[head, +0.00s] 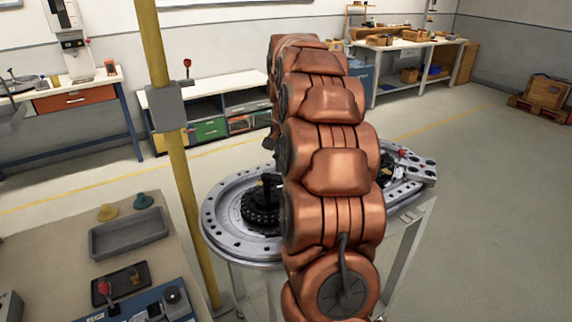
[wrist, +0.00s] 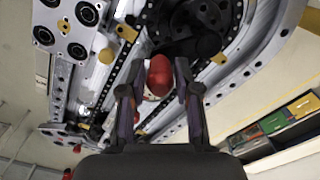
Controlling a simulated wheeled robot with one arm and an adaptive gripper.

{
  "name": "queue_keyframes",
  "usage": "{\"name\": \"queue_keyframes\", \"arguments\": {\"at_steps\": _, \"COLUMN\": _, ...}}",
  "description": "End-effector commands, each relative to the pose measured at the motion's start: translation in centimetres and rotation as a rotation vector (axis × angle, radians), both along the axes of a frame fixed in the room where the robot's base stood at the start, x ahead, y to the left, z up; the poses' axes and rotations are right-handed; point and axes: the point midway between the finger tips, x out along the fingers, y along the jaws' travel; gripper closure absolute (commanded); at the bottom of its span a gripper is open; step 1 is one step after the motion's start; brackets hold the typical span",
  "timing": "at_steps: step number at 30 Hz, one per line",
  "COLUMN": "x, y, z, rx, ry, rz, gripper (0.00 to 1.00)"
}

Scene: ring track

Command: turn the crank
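The ring track (head: 222,232) is a pale metal oval on a stand, with a black toothed hub (head: 262,212) on its left part. My copper arm covers the middle of the track and hides my gripper in the head view. In the wrist view, a red rounded knob (wrist: 159,76), which looks like the crank's handle, is between the fingers of my gripper (wrist: 157,88). The fingers are apart, one on each side of it, with a gap visible at the left finger. I cannot tell whether the right finger touches it. The crank's arm is not clear.
A yellow post (head: 178,170) with a grey box stands left of the track. A bench with a grey tray (head: 128,233) is at the near left. A drawer cabinet (head: 215,105) and a workbench (head: 410,45) are at the back.

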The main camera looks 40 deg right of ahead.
Motion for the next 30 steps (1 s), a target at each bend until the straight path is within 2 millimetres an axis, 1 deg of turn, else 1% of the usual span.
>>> {"name": "queue_keyframes", "arguments": {"at_steps": 1, "x": 0.0, "y": 0.0, "z": 0.0, "rx": 0.000, "ry": 0.000, "rz": 0.000, "gripper": 0.60}}
{"name": "queue_keyframes", "arguments": {"at_steps": 4, "x": 0.0, "y": 0.0, "z": 0.0, "rx": 0.000, "ry": 0.000, "rz": 0.000, "gripper": 0.49}}
{"name": "queue_keyframes", "arguments": {"at_steps": 13, "x": 0.0, "y": 0.0, "z": 0.1, "rx": -0.001, "ry": -0.001, "rz": 0.000, "gripper": 0.49}}
{"name": "queue_keyframes", "arguments": {"at_steps": 17, "x": 0.1, "y": 0.0, "z": 0.6, "rx": -0.001, "ry": -0.002, "rz": 0.000, "gripper": 0.49}}
{"name": "queue_keyframes", "arguments": {"at_steps": 20, "x": 0.1, "y": -0.1, "z": 1.6, "rx": -0.003, "ry": -0.003, "rz": 0.000, "gripper": 0.49}}
{"name": "queue_keyframes", "arguments": {"at_steps": 27, "x": 0.1, "y": -0.1, "z": 4.7, "rx": -0.004, "ry": -0.006, "rz": 0.000, "gripper": 0.49}}
{"name": "queue_keyframes", "arguments": {"at_steps": 30, "x": 0.1, "y": 0.0, "z": 5.7, "rx": -0.001, "ry": -0.002, "rz": 0.000, "gripper": 0.49}}
